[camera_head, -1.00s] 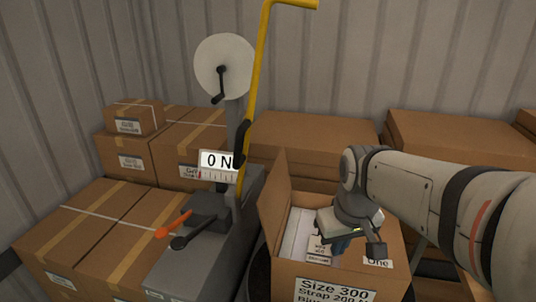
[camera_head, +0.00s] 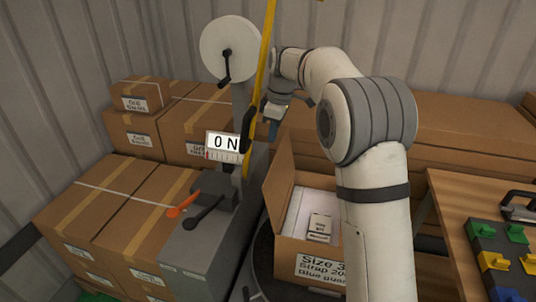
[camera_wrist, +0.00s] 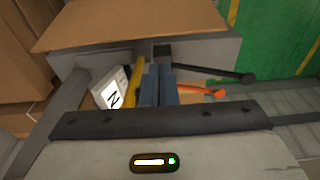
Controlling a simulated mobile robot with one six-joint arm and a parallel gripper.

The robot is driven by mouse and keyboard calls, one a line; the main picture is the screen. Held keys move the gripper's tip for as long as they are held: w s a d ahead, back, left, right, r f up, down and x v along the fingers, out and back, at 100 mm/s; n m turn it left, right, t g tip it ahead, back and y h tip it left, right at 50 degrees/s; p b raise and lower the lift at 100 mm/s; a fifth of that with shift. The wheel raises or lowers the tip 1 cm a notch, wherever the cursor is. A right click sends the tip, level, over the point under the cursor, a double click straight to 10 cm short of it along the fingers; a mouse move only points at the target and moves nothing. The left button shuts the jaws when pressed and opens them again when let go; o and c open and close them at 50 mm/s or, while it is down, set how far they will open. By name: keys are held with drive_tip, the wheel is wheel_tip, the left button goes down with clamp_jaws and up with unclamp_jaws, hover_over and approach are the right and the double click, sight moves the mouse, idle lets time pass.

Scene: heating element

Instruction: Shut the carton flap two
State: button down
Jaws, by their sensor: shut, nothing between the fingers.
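The open carton (camera_head: 322,248) sits in the lower middle of the head view, with a size and strap label on its front. A flap (camera_head: 279,178) stands upright on its left side; no number shows on it. Inside lie a pale sheet-like item and a small labelled box (camera_head: 319,227). My arm hides the carton's right side. My gripper (camera_head: 273,132) is shut and empty, pointing down above and behind the upright flap, close to the yellow lever. In the wrist view, its blue fingers (camera_wrist: 157,85) are together below a brown cardboard panel (camera_wrist: 130,22), probably that flap.
The grey strapping machine (camera_head: 190,245) with its 0 N display (camera_head: 223,142), yellow lever (camera_head: 263,75) and orange handle (camera_head: 184,204) stands left of the carton. Closed cartons (camera_head: 90,225) fill the left. A wooden bench (camera_head: 450,210) is at right.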

wheel_tip(320, 180, down, 10)
drive_tip(key=a+p, duration=0.1)
drive_tip(key=shift+w+a, duration=0.2)
drive_tip(key=shift+a, duration=0.05)
idle(0.4)
drive_tip(key=shift+s, duration=0.1)
